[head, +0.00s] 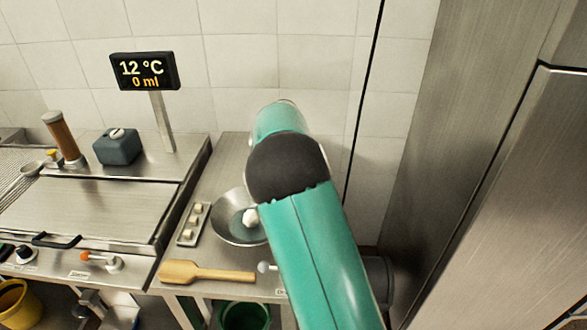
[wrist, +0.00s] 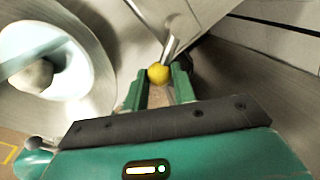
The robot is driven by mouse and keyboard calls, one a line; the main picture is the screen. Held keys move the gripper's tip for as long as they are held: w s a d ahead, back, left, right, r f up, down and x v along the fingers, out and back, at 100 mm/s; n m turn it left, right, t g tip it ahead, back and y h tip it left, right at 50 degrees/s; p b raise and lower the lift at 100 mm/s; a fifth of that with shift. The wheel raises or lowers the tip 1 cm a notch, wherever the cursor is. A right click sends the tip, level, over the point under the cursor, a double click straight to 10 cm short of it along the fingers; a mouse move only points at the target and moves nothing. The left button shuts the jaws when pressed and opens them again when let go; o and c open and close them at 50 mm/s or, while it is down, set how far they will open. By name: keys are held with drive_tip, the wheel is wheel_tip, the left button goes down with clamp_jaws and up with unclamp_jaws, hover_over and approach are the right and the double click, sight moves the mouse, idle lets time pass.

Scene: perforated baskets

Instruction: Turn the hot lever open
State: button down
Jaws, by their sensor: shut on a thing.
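In the wrist view my gripper (wrist: 161,80) has its two teal fingers on either side of a yellow knob (wrist: 158,73) at the end of a metal stem. The fingers are shut on this knob. I cannot read any label on it, so I cannot tell whether it is the hot lever. In the head view my gripper and this knob are hidden behind my teal arm. An orange-tipped lever (head: 97,258) sits on the counter front at the left, apart from my arm. A black display (head: 144,71) reads 12 °C and 0 ml.
A metal bowl (head: 231,226) with a pale thing in it stands just left of my arm; a bowl also shows in the wrist view (wrist: 98,75). A wooden paddle (head: 205,273) and a small tray (head: 187,238) lie nearby. Steel cabinets (head: 480,120) close off the right side.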

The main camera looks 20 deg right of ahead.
idle(0.4)
drive_tip(key=c, duration=1.1)
unclamp_jaws()
drive_tip(key=shift+c, duration=0.2)
